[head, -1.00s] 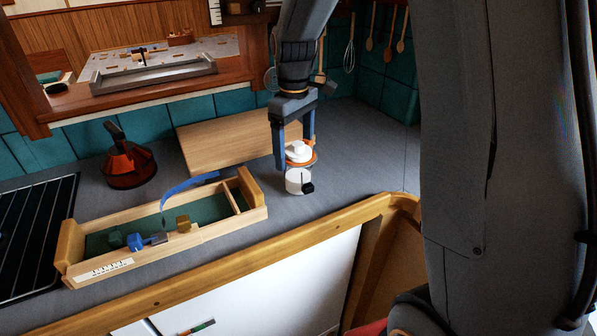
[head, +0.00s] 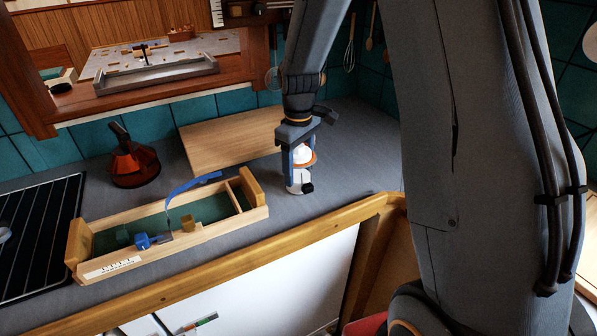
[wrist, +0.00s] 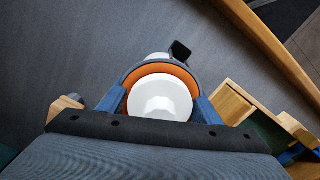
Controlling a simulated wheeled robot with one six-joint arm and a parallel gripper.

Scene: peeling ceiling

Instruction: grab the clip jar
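The clip jar (head: 297,187) stands upright on the grey counter. It has a white body, an orange seal, a white lid and a black clip on its side. My gripper (head: 301,168) points down over it, with one blue finger on each side of the jar. In the wrist view the round white lid (wrist: 160,98) and orange seal sit between the fingers of my gripper (wrist: 161,104). The fingers are apart and very close to the jar's sides; I see no clear grip. The lower body is mostly hidden under the lid in the wrist view.
A wooden tray (head: 180,244) with blocks and a blue strap lies left of the jar. A wooden board (head: 225,142) lies behind, and a dark red object (head: 134,168) stands further left. The counter's wooden front edge (head: 235,251) is near. Bare counter lies right of the jar.

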